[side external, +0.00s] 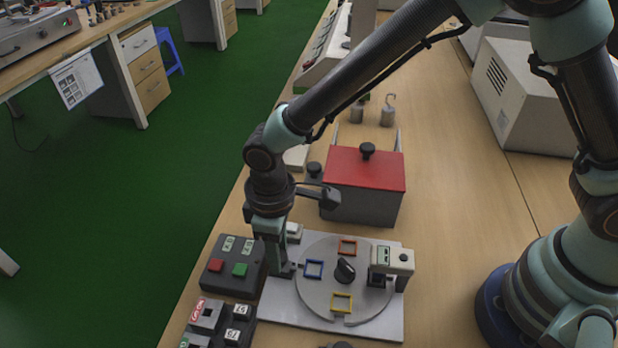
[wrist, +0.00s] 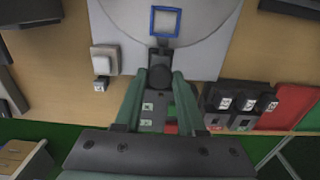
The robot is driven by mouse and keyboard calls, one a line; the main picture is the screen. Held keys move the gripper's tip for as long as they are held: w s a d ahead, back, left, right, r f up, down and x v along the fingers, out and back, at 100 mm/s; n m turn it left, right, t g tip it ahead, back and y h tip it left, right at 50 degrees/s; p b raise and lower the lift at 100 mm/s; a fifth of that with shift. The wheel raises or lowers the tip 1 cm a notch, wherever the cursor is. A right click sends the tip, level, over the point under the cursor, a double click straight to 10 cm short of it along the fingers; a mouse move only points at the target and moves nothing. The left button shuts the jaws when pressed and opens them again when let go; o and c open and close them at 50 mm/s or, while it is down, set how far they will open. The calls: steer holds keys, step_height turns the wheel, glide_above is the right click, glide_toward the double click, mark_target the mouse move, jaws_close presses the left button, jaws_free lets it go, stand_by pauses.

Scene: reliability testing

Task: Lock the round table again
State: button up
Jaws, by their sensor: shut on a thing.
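The round table is a grey disc (side external: 322,291) on a white base plate (side external: 290,306). It carries a blue square frame (side external: 313,269), a red one (side external: 347,247) and a yellow one (side external: 341,302) around a black centre knob (side external: 344,270). My gripper (side external: 278,266) points down at the disc's left edge. In the wrist view its fingers (wrist: 161,80) are shut on a small dark lock piece (wrist: 161,55) at the disc rim, in line with the blue frame (wrist: 165,21). The fingers hide part of the lock piece, so I cannot tell whether it engages the disc.
A black box with red and green buttons (side external: 216,280) stands just left of the plate. A labelled switch box (side external: 238,336) is in front. A small display unit (side external: 392,259) stands over the disc's right side. A red-lidded box (side external: 364,170) is behind. Bare table lies right of the plate.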

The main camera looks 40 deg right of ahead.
mark_target(286, 257)
steer(key=shift+s+d, duration=0.6)
steer(key=o, duration=0.7)
steer(key=shift+r, duration=0.1)
steer(key=shift+r, duration=2.45)
